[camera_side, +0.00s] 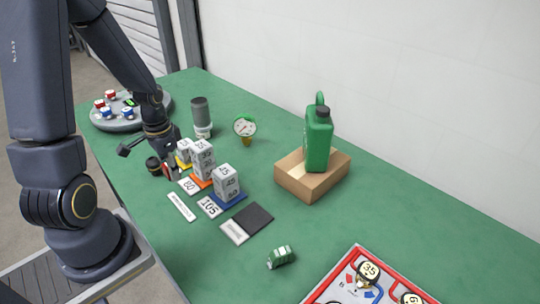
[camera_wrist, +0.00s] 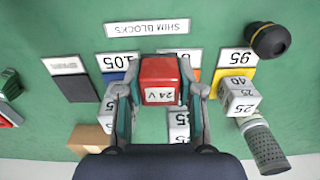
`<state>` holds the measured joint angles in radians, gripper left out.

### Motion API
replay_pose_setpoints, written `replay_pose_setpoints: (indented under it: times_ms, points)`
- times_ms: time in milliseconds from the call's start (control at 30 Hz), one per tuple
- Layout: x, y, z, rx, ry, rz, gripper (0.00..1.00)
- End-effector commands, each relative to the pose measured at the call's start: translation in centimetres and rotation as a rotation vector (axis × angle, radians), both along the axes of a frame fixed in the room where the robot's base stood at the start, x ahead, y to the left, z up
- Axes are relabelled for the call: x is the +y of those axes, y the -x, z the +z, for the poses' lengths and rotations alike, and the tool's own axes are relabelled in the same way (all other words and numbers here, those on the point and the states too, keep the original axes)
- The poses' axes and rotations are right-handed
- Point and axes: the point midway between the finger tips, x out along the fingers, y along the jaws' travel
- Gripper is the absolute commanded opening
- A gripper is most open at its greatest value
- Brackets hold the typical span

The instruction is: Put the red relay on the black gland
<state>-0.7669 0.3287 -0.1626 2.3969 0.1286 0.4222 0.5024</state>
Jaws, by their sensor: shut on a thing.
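The red relay (camera_wrist: 160,70), a small block marked "24 V", is between the fingers of my gripper (camera_wrist: 160,92) in the wrist view. My gripper is shut on its two sides. In the side view a little red shows beneath my gripper, partly hidden by the wrist. The black gland (camera_wrist: 270,40) is a round black piece with a yellowish ring, at the upper right of the wrist view, apart from the relay. In the side view the gland (camera_side: 153,165) stands on the green table just left of my gripper.
Stacked number blocks (camera_side: 202,158) stand close to the right of my gripper. A grey cylinder (camera_side: 201,118), a gauge (camera_side: 245,127) and a cardboard box (camera_side: 312,178) with a green canister (camera_side: 318,139) stand farther off. A round tray (camera_side: 131,123) is behind.

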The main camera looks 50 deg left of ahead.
Motion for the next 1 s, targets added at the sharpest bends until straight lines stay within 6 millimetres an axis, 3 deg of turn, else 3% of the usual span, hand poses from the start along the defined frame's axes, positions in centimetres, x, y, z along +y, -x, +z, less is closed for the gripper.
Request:
replay_pose_setpoints:
  times_ms: [167,400,600,767,1000]
  points:
    - [0.0,1.9,1.7,-0.001,-0.002,-0.11,0.01]
    - [4.0,7.4,7.4,-0.008,-0.005,-0.119,0.01]
    - [6.2,9.7,10.3,-0.002,0.002,-0.006,0.01]
    - [8.3,8.2,9.5,0.003,0.008,0.008,0.01]
    - [12.8,3.4,6.4,0.003,0.007,0.007,0.01]
